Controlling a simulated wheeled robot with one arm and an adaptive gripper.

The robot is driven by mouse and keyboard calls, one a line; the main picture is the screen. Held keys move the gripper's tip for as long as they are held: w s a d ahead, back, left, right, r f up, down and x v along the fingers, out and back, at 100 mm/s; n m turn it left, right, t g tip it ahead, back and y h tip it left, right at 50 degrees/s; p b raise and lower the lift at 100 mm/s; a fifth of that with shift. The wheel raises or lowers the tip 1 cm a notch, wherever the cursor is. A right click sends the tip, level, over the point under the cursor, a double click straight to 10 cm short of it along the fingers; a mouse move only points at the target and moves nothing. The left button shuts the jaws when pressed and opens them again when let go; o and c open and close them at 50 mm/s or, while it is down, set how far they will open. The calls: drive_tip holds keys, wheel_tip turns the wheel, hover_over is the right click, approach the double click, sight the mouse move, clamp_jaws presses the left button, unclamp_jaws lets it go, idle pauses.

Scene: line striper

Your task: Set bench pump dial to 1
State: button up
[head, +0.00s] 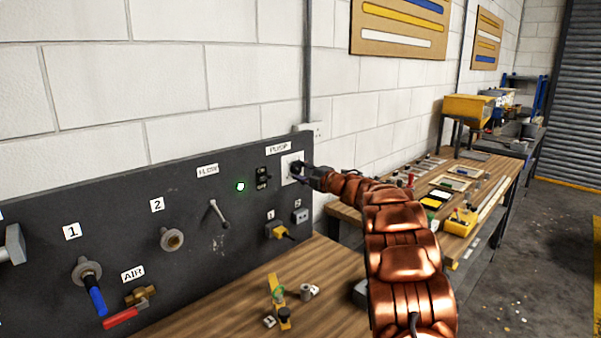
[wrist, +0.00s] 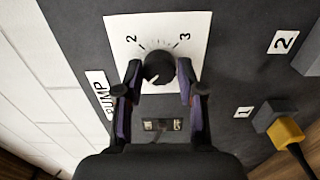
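The pump dial is a round black knob (wrist: 158,66) on a white plate (wrist: 120,32) under the PUMP label (head: 279,148). In the wrist view, the numbers 2 and 3 show on the plate; no 1 shows there. A small light mark on the knob faces the lower left. My gripper (wrist: 159,72) has one finger on each side of the knob, with narrow gaps seeming to show between fingers and knob. In the head view, my gripper (head: 306,174) is at the plate (head: 288,162), and my arm's end partly covers the knob.
Beside the plate are a black switch (head: 262,178), a lit green lamp (head: 240,186) and a lever (head: 217,212). Below are sockets, one with a yellow plug (head: 278,231). Small parts (head: 284,300) lie on the wooden bench (head: 225,312). Another bench (head: 485,195) stands at right.

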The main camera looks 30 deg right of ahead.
drive_tip(key=o, duration=0.3)
drive_tip(key=v, duration=1.2)
drive_tip(key=shift+r, duration=0.1)
idle(0.5)
